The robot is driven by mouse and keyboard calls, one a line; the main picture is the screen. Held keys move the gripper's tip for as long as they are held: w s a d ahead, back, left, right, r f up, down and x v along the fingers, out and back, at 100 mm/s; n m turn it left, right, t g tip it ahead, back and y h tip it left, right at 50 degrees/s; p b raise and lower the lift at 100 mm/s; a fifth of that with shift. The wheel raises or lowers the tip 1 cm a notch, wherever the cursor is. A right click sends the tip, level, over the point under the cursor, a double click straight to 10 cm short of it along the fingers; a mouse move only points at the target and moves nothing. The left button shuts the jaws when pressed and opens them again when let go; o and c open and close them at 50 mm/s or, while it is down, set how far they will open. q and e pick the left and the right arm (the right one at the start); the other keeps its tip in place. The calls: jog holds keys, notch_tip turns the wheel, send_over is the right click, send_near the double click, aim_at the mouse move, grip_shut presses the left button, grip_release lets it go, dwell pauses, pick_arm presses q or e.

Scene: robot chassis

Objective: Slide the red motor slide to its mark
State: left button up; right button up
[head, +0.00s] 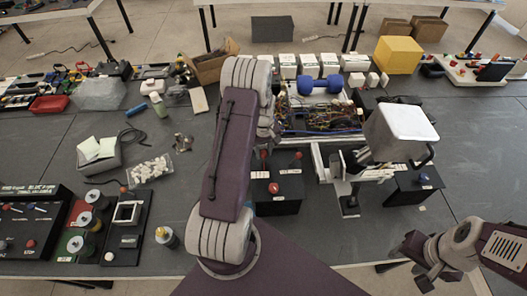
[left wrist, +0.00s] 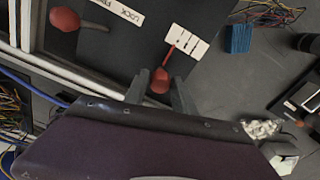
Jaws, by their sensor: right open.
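The red knob of the motor slide (left wrist: 160,80) sits between the two fingers of my left gripper (left wrist: 161,86) in the left wrist view, and they appear to close on its sides. A thin red pointer (left wrist: 171,50) beside it reaches a white marked strip (left wrist: 190,42) on the dark panel. In the head view the black control box (head: 279,205) stands by my left arm, which hides most of that gripper. My right gripper (head: 418,258) is open and empty at lower right, away from the box.
A second red knob (left wrist: 65,18) lies near a white lock label (left wrist: 118,10). An open chassis with wires (head: 320,118) and a blue dumbbell-shaped part (head: 320,85) is behind the box. A white-topped block (head: 400,125) stands to its right.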

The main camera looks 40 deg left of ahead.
pick_arm(q)
grip_shut()
dwell(1.1)
